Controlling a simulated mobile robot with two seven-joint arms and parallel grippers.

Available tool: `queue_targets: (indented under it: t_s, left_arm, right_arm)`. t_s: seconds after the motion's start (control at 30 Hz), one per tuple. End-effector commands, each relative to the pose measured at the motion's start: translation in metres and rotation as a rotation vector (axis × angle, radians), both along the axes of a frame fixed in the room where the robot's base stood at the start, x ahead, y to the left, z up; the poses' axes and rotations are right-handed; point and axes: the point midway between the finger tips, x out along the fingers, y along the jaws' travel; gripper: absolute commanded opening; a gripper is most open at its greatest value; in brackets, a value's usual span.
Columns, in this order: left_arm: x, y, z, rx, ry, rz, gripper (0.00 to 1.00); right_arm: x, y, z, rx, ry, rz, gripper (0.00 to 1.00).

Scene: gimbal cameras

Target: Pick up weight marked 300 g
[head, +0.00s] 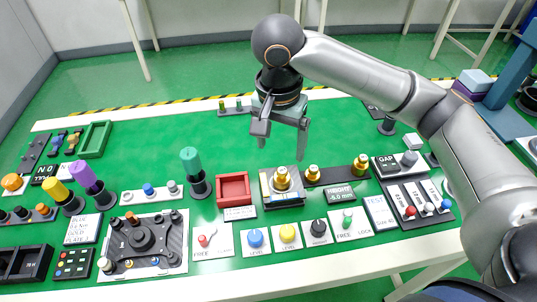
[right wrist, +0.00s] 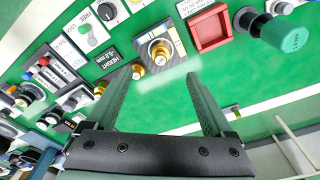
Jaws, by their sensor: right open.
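Three brass weights show in the head view: one (head: 282,178) on a small square plate (head: 285,201), one (head: 312,173) just right of it, and one (head: 360,164) farther right. In the right wrist view, the one on the plate (right wrist: 160,50) and its neighbour (right wrist: 137,72) lie beyond the fingertips. I cannot read any mass marking, so I cannot tell which is 300 g. My right gripper (head: 281,148) is open and empty, pointing down above and behind the plate; its fingers also show in the right wrist view (right wrist: 158,78). My left gripper is out of view.
A red tray (head: 220,189) and a teal-topped post (head: 191,163) stand left of the plate. A black HEIGHT display (head: 340,193) is to its right. Knobs (head: 289,233) line the front. The green table behind the weights is mostly clear.

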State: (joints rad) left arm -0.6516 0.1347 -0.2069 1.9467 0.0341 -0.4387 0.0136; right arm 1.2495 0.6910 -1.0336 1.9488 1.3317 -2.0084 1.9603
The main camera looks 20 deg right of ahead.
Motion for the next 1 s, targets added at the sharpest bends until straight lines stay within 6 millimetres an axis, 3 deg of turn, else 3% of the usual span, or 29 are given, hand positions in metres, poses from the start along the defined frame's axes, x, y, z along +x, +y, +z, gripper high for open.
queue_targets:
  t_s: [0.17, 0.37, 0.5, 0.7, 1.0]
  left_arm:
    - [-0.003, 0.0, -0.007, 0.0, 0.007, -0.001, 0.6]
    - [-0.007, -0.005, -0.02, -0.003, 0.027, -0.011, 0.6]
    - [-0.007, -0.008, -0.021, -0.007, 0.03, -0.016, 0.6]
    - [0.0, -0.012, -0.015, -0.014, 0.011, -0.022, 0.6]
    - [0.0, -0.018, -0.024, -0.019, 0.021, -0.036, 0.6]
  right_arm:
    - [0.0, -0.002, -0.01, -0.003, 0.002, -0.003, 0.86]
    - [0.003, -0.005, -0.045, -0.004, 0.003, -0.004, 0.86]
    - [0.005, -0.007, -0.065, -0.003, 0.001, -0.003, 0.86]
    - [0.007, -0.01, -0.078, -0.003, 0.001, -0.002, 0.86]
    - [0.013, -0.019, -0.118, -0.003, 0.0, -0.002, 0.86]
